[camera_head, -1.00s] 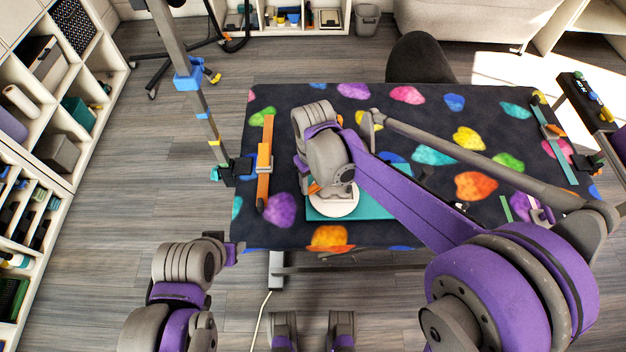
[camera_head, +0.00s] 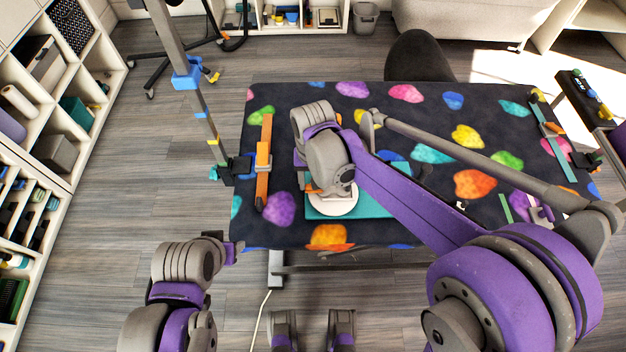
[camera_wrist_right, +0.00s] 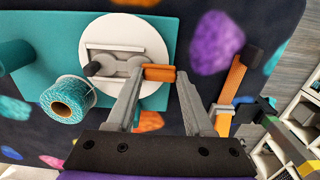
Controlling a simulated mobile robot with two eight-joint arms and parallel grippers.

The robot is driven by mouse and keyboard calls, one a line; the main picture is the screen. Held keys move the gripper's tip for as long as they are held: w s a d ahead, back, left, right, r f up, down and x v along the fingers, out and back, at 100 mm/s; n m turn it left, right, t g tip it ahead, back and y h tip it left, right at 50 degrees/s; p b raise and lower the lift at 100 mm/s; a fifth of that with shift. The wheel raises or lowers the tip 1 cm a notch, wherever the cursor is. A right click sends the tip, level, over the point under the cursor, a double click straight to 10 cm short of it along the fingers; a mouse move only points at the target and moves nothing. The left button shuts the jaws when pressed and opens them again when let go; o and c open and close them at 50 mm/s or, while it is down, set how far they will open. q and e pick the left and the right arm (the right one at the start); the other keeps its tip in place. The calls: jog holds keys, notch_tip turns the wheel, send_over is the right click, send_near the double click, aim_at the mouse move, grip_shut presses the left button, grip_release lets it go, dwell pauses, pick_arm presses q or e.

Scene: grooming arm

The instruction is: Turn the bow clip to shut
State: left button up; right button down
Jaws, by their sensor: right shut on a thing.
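The bow clip (camera_wrist_right: 117,66) lies on a round white plate (camera_wrist_right: 162,50), as grey rounded parts with a dark knob and an orange bar (camera_wrist_right: 160,73). The white plate also shows in the head view (camera_head: 338,207), on a teal mat (camera_head: 375,207). My right gripper (camera_wrist_right: 159,76) is over the plate, its fingers at the two ends of the orange bar, shut on it. In the head view my right wrist hides most of the clip. My left gripper (camera_head: 234,248) is off the near left edge of the table, and its fingers are not clear.
A teal spool (camera_wrist_right: 70,99) stands beside the plate. A post (camera_head: 200,110) rises at the table's left edge. Shelves (camera_head: 45,100) stand far left, with free floor between.

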dwell(0.3)
jog(key=shift+c, duration=1.4)
grip_release()
notch_tip(320, 180, up, 11)
jog(key=p, duration=0.1)
jog(key=shift+f, duration=0.1)
jog(key=s+d+f+t+p, duration=0.1)
jog(key=s+d+t+p, duration=0.3)
jog(key=s+d, duration=1.1)
jog(key=shift+s+d+f+t+p, duration=0.15)
jog(key=shift+d+f+t+p, duration=0.25)
jog(key=shift+d+t, duration=0.4)
